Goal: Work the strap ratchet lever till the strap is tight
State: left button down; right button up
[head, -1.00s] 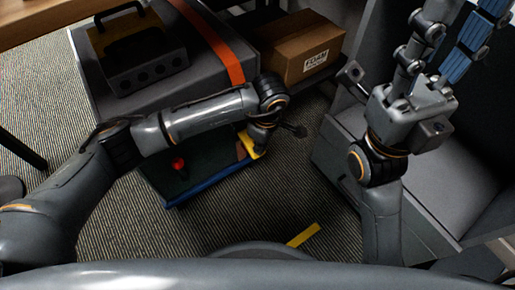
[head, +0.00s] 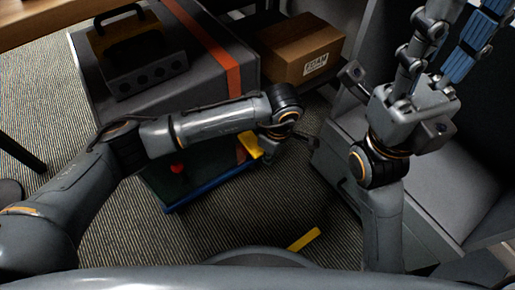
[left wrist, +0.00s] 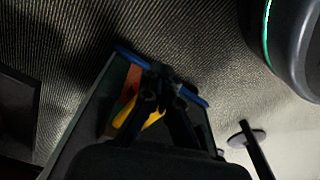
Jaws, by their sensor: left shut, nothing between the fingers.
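A dark box (head: 190,190) with a blue lower edge stands on the floor. A yellow lever part (head: 251,145) shows at its right end, beside a small orange strip (head: 241,152). In the left wrist view I see the yellow lever (left wrist: 150,120) and the orange strap (left wrist: 131,86) close behind my fingers. My left gripper (left wrist: 163,78) is shut and empty over the box end. I cannot tell whether it touches the lever. My right gripper (head: 455,30) is raised at the upper right, fingers apart and empty.
A large grey case (head: 210,85) with an orange band (head: 212,48) stands behind. A cardboard box (head: 300,50) is at its right. A grey bin-like unit (head: 340,150) stands at the right. A yellow strip (head: 304,239) lies on otherwise clear striped carpet.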

pick_arm(q)
notch_tip(320, 180, up, 12)
jog(key=d, duration=0.1)
jog(key=shift+s, duration=0.3)
jog(key=shift+f, duration=0.1)
jog(key=shift+s, duration=0.1)
dwell(0.7)
